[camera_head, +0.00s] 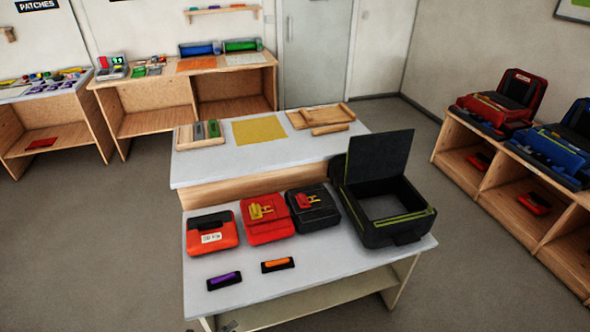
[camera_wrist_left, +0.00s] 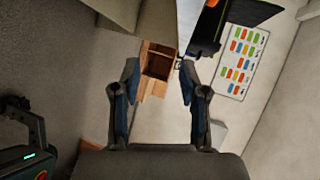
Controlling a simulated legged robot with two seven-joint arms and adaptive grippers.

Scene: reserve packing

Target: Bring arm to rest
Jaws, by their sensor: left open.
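My left gripper (camera_wrist_left: 160,78) shows in the left wrist view with its two fingers spread apart and nothing between them. It is clear of the table, with floor, wall and shelving beyond it. My right gripper is not seen.
Two small dark strips, one purple (camera_head: 224,281) and one orange (camera_head: 278,265), lie at the table's front. A raised rear shelf (camera_head: 283,161) holds a yellow mat (camera_head: 259,130) and wooden trays. Shelves with red and blue bags (camera_head: 497,107) stand right. Floor at left is free.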

